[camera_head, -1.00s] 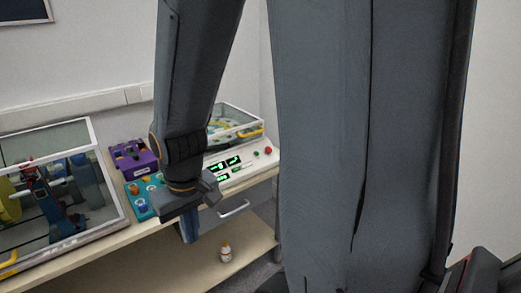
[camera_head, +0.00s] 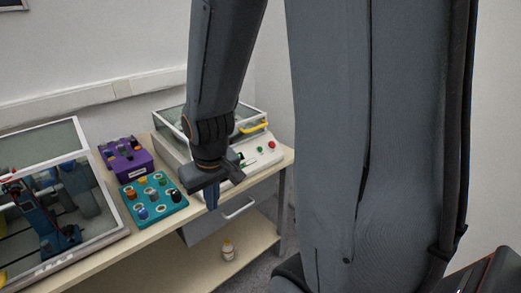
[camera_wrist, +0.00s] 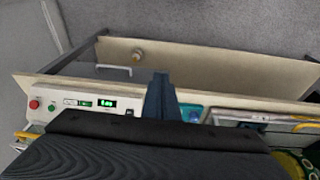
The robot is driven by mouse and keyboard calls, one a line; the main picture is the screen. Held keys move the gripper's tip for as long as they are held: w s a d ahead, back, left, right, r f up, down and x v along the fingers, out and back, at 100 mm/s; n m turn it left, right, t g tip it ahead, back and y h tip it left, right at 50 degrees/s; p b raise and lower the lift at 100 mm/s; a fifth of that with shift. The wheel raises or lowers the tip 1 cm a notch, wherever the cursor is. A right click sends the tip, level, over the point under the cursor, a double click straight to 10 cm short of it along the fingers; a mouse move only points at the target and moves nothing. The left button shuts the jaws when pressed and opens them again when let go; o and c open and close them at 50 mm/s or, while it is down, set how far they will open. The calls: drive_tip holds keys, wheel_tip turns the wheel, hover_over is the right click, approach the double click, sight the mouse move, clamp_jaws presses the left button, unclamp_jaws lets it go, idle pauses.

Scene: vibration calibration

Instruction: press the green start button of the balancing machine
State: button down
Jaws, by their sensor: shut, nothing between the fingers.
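The balancing machine (camera_head: 173,146) is a white console with a clear lidded case behind its sloped front panel. On that panel a small green button (camera_head: 259,150) sits left of a red button (camera_head: 271,144). In the wrist view the green button (camera_wrist: 52,106) lies beside the red button (camera_wrist: 34,104), with green displays (camera_wrist: 106,103) to its right. My gripper (camera_head: 212,206) is shut and empty, pointing down by the panel's left front, apart from the green button. My wrist hides part of the panel and displays. The wrist view shows my gripper (camera_wrist: 160,78) right of the displays.
A teal tray (camera_head: 161,208) with several coloured parts and a purple box (camera_head: 137,168) stand left of the machine. A second glass-covered machine (camera_head: 102,236) is at far left. A drawer handle juts out below the tabletop.

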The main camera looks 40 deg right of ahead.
drive_tip(key=w+d+f+n+t+h, duration=0.15)
drive_tip(key=w+d+t, duration=0.25)
drive_tip(key=w+d, duration=0.75)
drive_tip(key=n+t+p, duration=0.2)
drive_tip(key=t, duration=0.4)
approach(260, 149)
drive_tip(key=w+a+r, duration=0.2)
drive_tip(key=a+r, duration=0.2)
drive_tip(key=a, duration=0.2)
drive_tip(key=s+d+n+t, duration=0.1)
drive_tip(key=s+d+t, duration=0.2)
drive_tip(key=d, duration=0.5)
drive_tip(key=shift+s+r+t+h+p, duration=0.15)
drive_tip(key=shift+r+t+h+p, duration=0.25)
drive_tip(key=shift+t, duration=0.4)
drive_tip(key=shift+a+f, duration=0.1)
drive_tip(key=shift+f, duration=0.1)
drive_tip(key=shift+w+a+f+b, duration=0.1)
drive_tip(key=shift+w+f+b, duration=1.4)
drive_tip(key=shift+f, duration=0.1)
drive_tip(key=shift+w+a+f+b, duration=0.15)
drive_tip(key=shift+w+f+b, duration=1.35)
drive_tip(key=shift+w+f, duration=0.05)
drive_tip(key=shift+w+f+b, duration=0.25)
drive_tip(key=shift+f+b, duration=0.05)
